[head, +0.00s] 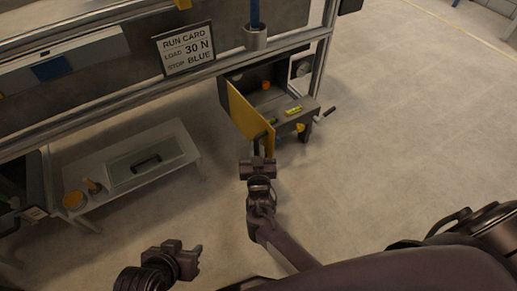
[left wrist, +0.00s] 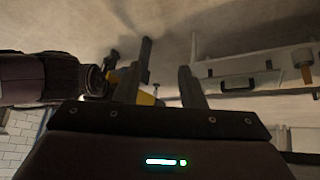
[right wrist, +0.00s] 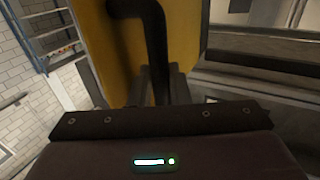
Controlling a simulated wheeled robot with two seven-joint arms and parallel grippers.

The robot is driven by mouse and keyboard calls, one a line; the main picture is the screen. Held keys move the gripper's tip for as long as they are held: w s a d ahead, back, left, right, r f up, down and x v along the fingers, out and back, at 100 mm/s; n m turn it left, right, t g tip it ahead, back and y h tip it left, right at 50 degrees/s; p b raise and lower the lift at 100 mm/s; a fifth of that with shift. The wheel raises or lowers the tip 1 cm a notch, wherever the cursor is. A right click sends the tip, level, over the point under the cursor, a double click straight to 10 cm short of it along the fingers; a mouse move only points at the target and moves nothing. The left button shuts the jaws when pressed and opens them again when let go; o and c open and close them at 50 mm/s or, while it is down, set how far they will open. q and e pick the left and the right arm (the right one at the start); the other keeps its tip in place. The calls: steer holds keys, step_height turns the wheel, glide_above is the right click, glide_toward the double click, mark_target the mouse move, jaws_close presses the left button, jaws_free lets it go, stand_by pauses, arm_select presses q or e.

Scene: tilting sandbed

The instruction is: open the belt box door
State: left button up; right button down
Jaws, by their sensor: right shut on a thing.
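The belt box (head: 286,100) is a dark grey box under the frame at the upper middle of the head view. Its yellow door (head: 246,110) stands swung out from the opening, so part of the inside shows. In the right wrist view the yellow door (right wrist: 185,35) fills the upper middle, with its black bent handle (right wrist: 155,45) in front. My right gripper (head: 261,160) is shut on that handle; the fingers (right wrist: 165,88) close around its lower end. My left gripper (head: 188,260) is apart from the box, low in the head view. Its fingers stand open and empty in the left wrist view (left wrist: 160,85).
An orange knob (head: 266,86) and a yellow-green level (head: 293,110) show at the box. A crank (head: 326,113) sticks out to its right. A low table (head: 180,140) with a handled tray (head: 145,162) stands left. A run card (head: 186,50) hangs above. Floor at right is clear.

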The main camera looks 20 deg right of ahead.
steer(key=shift+w+a+r, duration=0.1)
steer(key=shift+r, duration=0.05)
steer(key=c, duration=1.5)
jaws_free()
steer(key=shift+o, duration=0.2)
